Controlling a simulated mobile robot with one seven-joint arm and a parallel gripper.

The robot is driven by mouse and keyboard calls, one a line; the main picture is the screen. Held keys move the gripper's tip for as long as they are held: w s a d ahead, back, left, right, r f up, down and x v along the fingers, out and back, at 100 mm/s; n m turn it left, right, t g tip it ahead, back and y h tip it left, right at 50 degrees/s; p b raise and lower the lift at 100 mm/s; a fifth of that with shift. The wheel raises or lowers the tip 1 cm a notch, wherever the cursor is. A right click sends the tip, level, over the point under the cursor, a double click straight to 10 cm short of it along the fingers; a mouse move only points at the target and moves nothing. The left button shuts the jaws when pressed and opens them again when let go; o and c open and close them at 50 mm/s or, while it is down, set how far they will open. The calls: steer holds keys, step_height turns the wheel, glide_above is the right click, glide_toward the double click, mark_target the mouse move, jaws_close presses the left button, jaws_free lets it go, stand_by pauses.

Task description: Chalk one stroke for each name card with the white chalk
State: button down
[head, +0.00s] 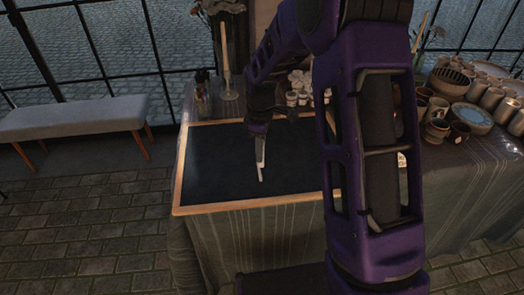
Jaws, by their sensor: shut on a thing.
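A dark chalkboard (215,165) with a light wooden frame lies on a cloth-covered table. My gripper (260,163) points down over the middle of the board. It is shut on a thin white stick, the white chalk (261,175), which sticks out below the fingers. I cannot tell whether the chalk tip touches the board. I can make out no clear stroke on the visible part of the board. My purple arm hides the board's right part.
Small pots (292,99), a candle (225,50) and a dark bottle (202,78) stand behind the board. Cups (437,127) and stacked plates (472,117) crowd the table's right side. A grey bench (75,115) stands at the left on the paved floor.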

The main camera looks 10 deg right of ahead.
steer(key=shift+r+p, duration=0.65)
steer(key=shift+r, duration=0.4)
